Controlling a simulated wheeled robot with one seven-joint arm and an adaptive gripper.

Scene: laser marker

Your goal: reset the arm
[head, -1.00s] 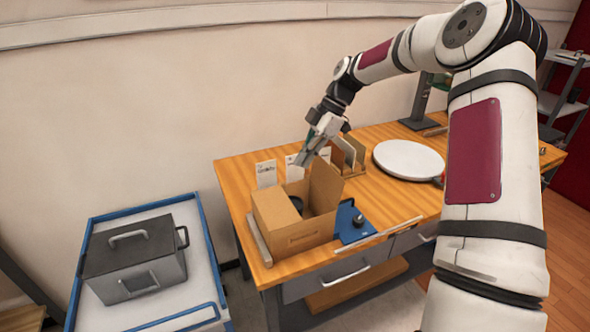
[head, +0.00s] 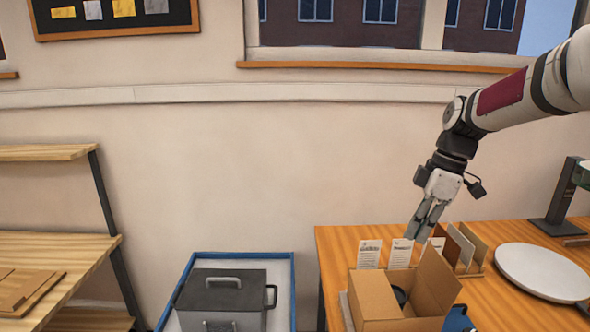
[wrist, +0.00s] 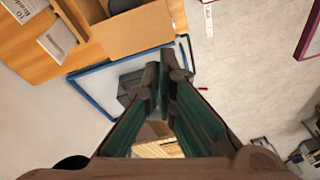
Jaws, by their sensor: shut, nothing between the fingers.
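My arm reaches in from the upper right of the head view. My gripper (head: 419,240) points down and a little left, above the open cardboard box (head: 378,300) on the wooden table (head: 335,255). Its fingers are shut and hold nothing. In the wrist view the two fingertips (wrist: 163,70) meet near the middle, with the blue-rimmed cart (wrist: 88,72) and the floor beyond them.
White cards (head: 369,254) and a card holder (head: 462,247) stand behind the box. A round white disc (head: 543,272) lies to the right. A grey metal case (head: 222,292) sits on the blue-edged cart (head: 283,262) at left. Wooden shelves (head: 45,250) stand far left.

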